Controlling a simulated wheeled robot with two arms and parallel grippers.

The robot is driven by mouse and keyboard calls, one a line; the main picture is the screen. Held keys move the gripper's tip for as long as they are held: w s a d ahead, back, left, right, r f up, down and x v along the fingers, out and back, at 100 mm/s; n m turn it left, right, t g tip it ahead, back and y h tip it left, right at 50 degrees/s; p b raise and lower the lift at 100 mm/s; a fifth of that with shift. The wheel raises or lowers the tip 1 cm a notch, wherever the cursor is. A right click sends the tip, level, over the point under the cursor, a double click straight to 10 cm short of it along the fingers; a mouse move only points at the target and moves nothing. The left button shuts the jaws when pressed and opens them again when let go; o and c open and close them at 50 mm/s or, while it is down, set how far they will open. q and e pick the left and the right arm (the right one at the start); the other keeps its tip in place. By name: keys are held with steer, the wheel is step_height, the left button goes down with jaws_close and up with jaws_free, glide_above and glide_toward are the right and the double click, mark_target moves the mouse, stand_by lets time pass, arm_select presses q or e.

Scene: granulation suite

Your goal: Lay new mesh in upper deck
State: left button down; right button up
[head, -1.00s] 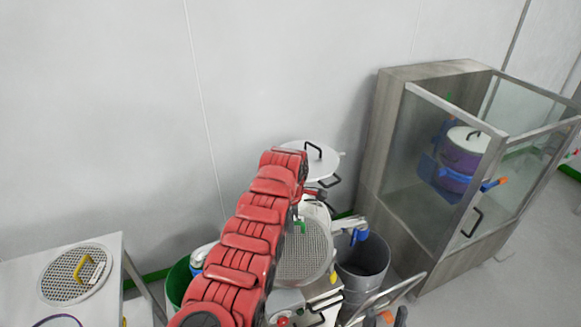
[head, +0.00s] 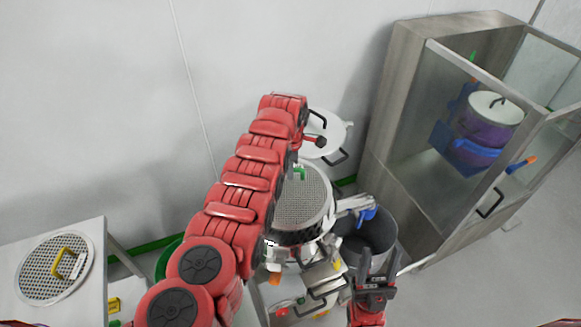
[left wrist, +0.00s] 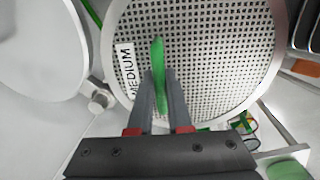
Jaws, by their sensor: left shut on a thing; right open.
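A round perforated metal mesh (head: 308,205) with a green handle is at the machine in the middle of the head view. In the left wrist view the mesh (left wrist: 215,60) carries a white label reading MEDIUM. My left gripper (left wrist: 160,78) is shut on its green handle (left wrist: 159,62); in the head view my red arm hides this grip. The mesh is over the machine's round deck (head: 300,238); I cannot tell whether it rests there or hangs just above. My right gripper (head: 377,268) is open and empty, in front of a grey bin.
A second mesh with a yellow handle (head: 68,262) lies on the white table (head: 88,240) at left. A white lid (head: 328,130) is behind the deck. The grey bin (head: 378,215) stands right of it. A glass-fronted cabinet (head: 400,130) at right holds a purple pot (head: 483,130).

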mark_target(291, 193)
arm_select(q)
step_height(291, 193, down, 11)
steer(key=b, duration=0.9)
steer(key=shift+w+r+b, duration=0.1)
steer(key=shift+b, duration=0.25)
steer(key=shift+r, duration=0.1)
steer(key=shift+p, duration=0.55)
steer(key=shift+s+p, duration=0.3)
steer(key=shift+p, duration=0.55)
steer(key=shift+f+b, duration=0.8)
steer(key=shift+f, duration=0.05)
steer(key=c, duration=0.8)
jaws_free()
steer(key=shift+o, duration=0.2)
